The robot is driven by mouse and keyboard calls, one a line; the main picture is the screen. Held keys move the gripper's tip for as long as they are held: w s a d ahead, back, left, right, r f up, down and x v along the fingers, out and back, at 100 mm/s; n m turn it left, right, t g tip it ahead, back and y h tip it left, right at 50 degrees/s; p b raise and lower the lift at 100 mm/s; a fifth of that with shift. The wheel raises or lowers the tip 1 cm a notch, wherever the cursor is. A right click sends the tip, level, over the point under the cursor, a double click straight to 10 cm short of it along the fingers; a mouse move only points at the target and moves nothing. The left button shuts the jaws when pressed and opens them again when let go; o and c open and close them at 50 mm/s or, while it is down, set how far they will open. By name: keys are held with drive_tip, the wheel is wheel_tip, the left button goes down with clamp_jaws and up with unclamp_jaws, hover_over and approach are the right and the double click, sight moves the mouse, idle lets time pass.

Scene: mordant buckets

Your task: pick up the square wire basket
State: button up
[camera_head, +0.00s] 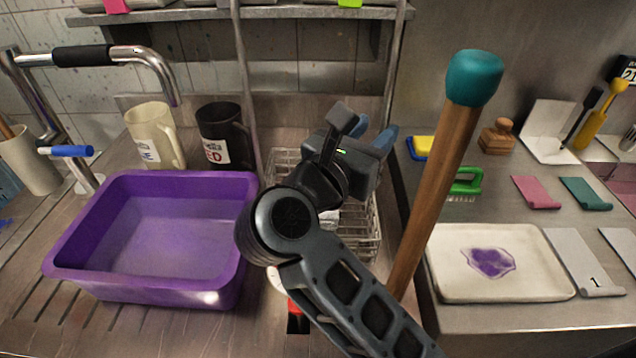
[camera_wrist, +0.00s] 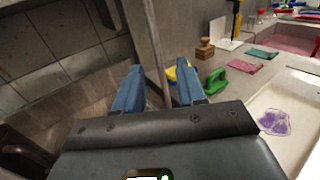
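The square wire basket (camera_head: 365,240) stands on the counter at the middle of the head view, between the purple tub and the raised edge of the right-hand surface. My arm crosses in front of it and hides much of it; something white shows through its wires. My gripper (camera_head: 374,132) is above the basket's far part, with its blue fingers pointing toward the back wall. In the wrist view my gripper (camera_wrist: 158,85) has its two fingers well apart, with nothing held between them. I cannot make out the basket in the wrist view.
A purple tub (camera_head: 150,285) is left, with cream (camera_head: 152,133) and black (camera_head: 221,132) mugs behind. A metal post (camera_head: 392,85) rises near my fingers. A teal-tipped wooden handle (camera_head: 440,180) leans right of the basket. A white tray (camera_head: 500,290) lies farther right.

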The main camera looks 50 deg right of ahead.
drive_tip(key=shift+w+d, duration=0.1)
drive_tip(key=shift+d, duration=1.05)
clamp_jaws()
idle(0.5)
